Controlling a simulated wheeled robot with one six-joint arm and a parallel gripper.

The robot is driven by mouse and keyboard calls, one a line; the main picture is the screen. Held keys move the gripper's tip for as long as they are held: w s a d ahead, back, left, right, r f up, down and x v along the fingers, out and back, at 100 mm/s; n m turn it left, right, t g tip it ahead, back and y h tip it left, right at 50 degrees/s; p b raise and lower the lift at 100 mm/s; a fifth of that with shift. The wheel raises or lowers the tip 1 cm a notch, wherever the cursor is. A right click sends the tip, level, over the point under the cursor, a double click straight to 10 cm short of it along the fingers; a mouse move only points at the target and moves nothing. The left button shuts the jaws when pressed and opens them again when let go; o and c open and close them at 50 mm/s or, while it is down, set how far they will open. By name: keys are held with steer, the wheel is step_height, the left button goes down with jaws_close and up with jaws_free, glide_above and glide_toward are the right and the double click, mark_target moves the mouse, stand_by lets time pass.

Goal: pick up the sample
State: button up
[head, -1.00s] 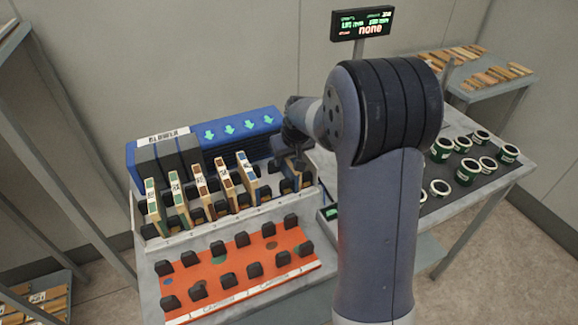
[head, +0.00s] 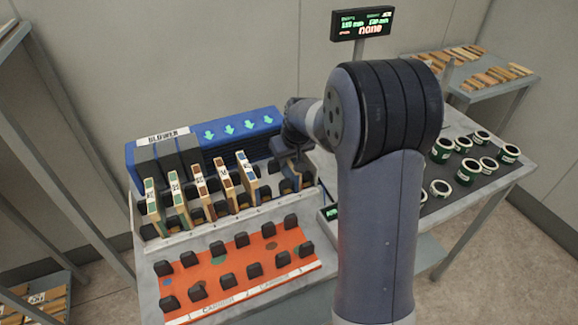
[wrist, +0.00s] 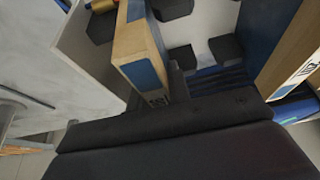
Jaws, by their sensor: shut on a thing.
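The sample in my gripper is a thin wooden block with a blue patch on its end, seen in the wrist view (wrist: 145,73). It stands upright at the right end of the rack (head: 170,240), and a small part of it shows in the head view (head: 290,184). My gripper (head: 289,160) is shut on this sample from above; my arm partly hides it. Several similar samples with green, brown and blue patches stand to its left, such as a blue one (head: 246,172). Whether the held sample touches the rack's bottom is hidden.
A blue blower unit (head: 240,125) with green arrows stands behind the rack. An orange mat (head: 205,273) with black posts lies in front. Green-and-white cans (head: 468,170) stand on the right table. A display (head: 362,23) rises behind my arm.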

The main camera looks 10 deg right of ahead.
jaws_close()
steer(key=shift+r+p, duration=0.3)
steer(key=shift+p, duration=0.05)
step_height(320, 180, up, 10)
steer(key=shift+f+b, duration=0.1)
steer(key=shift+b, duration=0.4)
step_height(320, 180, up, 3)
steer(key=shift+r+p, duration=0.1)
steer(key=shift+p, duration=1.1)
